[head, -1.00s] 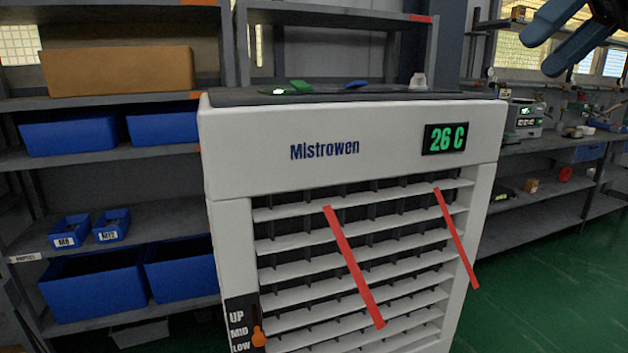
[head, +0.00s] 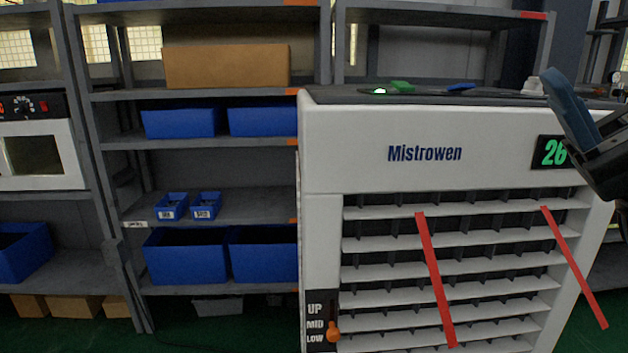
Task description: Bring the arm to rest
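My gripper (head: 585,105) is at the right edge of the head view, in front of the white unit's upper right corner. One blue finger points up and left; the other shows only in part beside the dark gripper body, with a gap between them. It looks open, and I see nothing held in it. The right of the gripper and most of my arm are out of frame.
A white Mistrowen unit (head: 365,160) with slats, two red strips and an orange lever (head: 333,331) near MID and LOW stands close to my gripper. Green (head: 401,86) and blue pieces lie on top. Shelves with blue bins (head: 186,257) stand left.

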